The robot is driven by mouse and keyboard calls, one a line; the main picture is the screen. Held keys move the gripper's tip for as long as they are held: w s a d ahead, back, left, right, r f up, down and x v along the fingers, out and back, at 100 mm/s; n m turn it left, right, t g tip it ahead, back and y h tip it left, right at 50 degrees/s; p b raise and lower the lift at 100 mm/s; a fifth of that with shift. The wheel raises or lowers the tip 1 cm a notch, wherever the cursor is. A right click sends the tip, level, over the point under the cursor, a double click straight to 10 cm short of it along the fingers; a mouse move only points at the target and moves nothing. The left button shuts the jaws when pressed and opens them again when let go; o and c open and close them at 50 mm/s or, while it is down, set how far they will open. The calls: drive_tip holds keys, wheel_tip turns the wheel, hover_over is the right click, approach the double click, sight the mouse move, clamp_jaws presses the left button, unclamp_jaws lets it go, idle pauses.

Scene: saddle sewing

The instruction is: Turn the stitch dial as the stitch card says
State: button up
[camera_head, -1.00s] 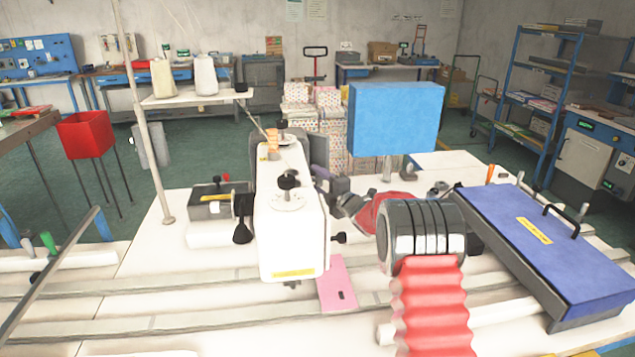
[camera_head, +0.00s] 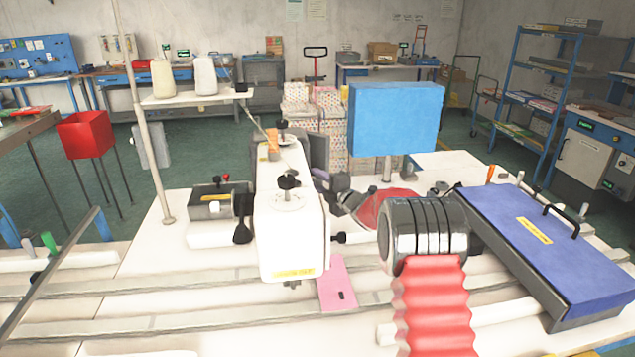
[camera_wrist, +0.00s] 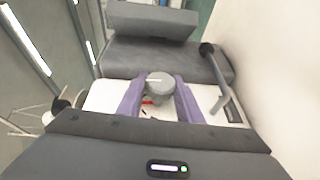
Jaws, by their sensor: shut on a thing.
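In the wrist view my gripper (camera_wrist: 160,102) has its two purple fingers closed on the sides of a round grey knob (camera_wrist: 160,79), apparently the stitch dial. A pale line runs across the knob's top, and a small red mark shows below it. In the head view my gripper (camera_head: 322,176) is beside the right rear of the white sewing machine (camera_head: 290,228), and the dial is hidden there. A pink piece (camera_head: 338,284) with a dark mark lies at the machine's foot. I cannot read any stitch card.
A blue panel (camera_head: 395,118) stands on a post behind my arm. A blue case (camera_head: 550,243) with a black handle is at the right. A small dark box (camera_head: 219,203) sits left of the machine. The front of the white table is mostly clear.

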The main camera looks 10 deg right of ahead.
drive_tip(key=shift+f+g, duration=0.3)
drive_tip(key=shift+g, duration=0.1)
drive_tip(key=o, duration=1)
drive_tip(key=shift+r, duration=0.1)
drive_tip(key=shift+o, duration=0.2)
drive_tip(key=shift+s+r, duration=0.15)
drive_tip(key=shift+s+d+r, duration=0.1)
drive_tip(key=shift+s+d, duration=0.25)
drive_tip(key=shift+s, duration=0.15)
drive_tip(key=v, duration=1.2)
drive_tip(key=shift+s+a, duration=0.15)
drive_tip(key=shift+s, duration=0.15)
